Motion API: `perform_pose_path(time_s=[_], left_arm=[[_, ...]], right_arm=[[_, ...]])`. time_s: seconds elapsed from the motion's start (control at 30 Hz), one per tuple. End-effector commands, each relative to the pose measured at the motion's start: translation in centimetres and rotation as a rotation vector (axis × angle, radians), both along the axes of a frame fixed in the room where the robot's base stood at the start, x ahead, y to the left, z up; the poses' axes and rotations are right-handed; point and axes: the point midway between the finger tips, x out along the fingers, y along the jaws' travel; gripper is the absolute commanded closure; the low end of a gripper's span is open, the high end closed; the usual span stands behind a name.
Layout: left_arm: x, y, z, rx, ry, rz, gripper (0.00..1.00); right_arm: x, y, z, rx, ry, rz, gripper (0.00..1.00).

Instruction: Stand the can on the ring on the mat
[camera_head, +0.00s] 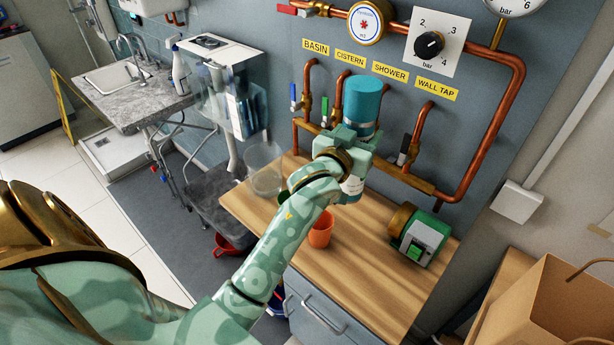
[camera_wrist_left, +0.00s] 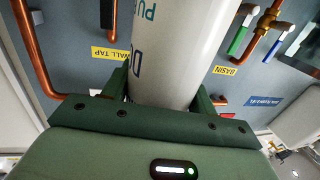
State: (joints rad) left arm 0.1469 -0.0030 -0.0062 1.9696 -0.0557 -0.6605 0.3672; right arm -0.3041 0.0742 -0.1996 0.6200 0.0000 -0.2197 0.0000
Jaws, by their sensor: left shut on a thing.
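The can is a cylinder with a teal upper part (camera_head: 362,98) and a white lower part (camera_head: 353,187) with dark print. My left gripper (camera_head: 357,136) is shut around the can's middle, above the wooden worktop near the wall pipes. The can looks about upright. In the left wrist view, the white can (camera_wrist_left: 172,50) with green lettering stands between the two fingers of the gripper (camera_wrist_left: 160,92). The can's base is partly behind my arm, so I cannot tell whether it touches anything. I cannot make out the ring or the mat. My right gripper is not in view.
The wooden worktop (camera_head: 375,275) holds an orange cup (camera_head: 320,230), a clear container (camera_head: 264,170) and a green and white device with a brass fitting (camera_head: 420,240). Copper pipes (camera_head: 412,182) run close behind the can. The worktop's front middle is clear.

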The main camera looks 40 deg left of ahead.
Motion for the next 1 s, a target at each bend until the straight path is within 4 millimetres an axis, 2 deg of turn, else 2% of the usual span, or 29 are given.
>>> perform_pose_path(time_s=[0.3, 0.4, 0.67, 0.8, 0.9, 1.0], left_arm=[[0.2, 0.1, -8.6, -0.003, 0.005, 0.001, 1.00], [0.2, 0.0, -10.7, -0.001, 0.003, 0.001, 1.00], [0.2, 0.0, -13.1, -0.002, -0.001, 0.001, 1.00], [0.2, 0.1, -15.8, -0.002, 0.002, 0.002, 1.00], [0.2, 0.0, -17.1, -0.003, 0.000, 0.002, 1.00], [0.2, 0.0, -17.5, -0.003, -0.002, 0.001, 1.00]], right_arm=[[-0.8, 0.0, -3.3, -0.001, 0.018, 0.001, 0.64], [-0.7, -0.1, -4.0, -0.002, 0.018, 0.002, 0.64], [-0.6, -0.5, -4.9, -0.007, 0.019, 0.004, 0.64], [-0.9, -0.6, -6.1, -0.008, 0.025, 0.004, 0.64], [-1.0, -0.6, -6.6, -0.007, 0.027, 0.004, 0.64], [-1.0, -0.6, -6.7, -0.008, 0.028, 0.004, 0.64]])
